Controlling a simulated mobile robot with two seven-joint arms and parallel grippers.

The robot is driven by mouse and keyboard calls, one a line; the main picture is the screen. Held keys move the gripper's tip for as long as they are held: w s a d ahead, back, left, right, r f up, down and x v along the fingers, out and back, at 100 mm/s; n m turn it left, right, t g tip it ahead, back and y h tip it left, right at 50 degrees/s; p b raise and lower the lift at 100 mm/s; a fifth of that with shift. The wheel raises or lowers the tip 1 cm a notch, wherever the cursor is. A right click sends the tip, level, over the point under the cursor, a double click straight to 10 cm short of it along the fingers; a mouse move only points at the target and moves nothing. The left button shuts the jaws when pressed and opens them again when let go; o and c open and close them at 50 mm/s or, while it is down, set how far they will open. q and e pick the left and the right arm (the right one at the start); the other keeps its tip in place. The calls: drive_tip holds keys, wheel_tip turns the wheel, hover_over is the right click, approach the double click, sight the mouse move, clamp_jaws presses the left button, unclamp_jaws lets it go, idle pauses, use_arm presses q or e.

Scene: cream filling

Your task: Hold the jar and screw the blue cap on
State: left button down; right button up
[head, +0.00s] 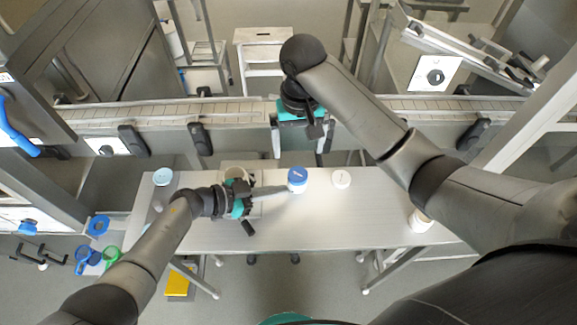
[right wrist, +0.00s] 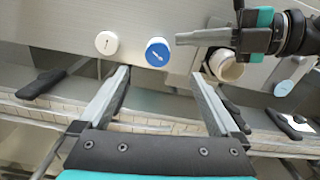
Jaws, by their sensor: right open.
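The white jar with a blue cap (head: 297,175) stands upright on the table; the blue cap sits on its top and also shows in the right wrist view (right wrist: 158,52). I cannot tell how tightly it sits. My left gripper (head: 284,189) reaches in from the left, fingertips at the jar's side below the cap. Its fingers also show in the right wrist view (right wrist: 182,38), but whether they are closed on the jar is unclear. My right gripper (right wrist: 160,82) is open and empty, back above the conveyor, with the capped jar beyond its fingers.
A white-lidded jar (head: 341,179) stands to the right of the blue-capped one. An open white container (right wrist: 226,66) stands beside my left gripper. A light-blue-topped item (head: 162,177) is at the table's left. The conveyor (head: 235,112) runs behind the table. The table's right half is mostly clear.

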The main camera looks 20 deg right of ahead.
sight(298, 175)
drive_tip(key=f, duration=1.1)
drive_tip(key=shift+w+d+f, duration=0.15)
drive_tip(key=shift+w+d, duration=0.1)
clamp_jaws()
idle(1.0)
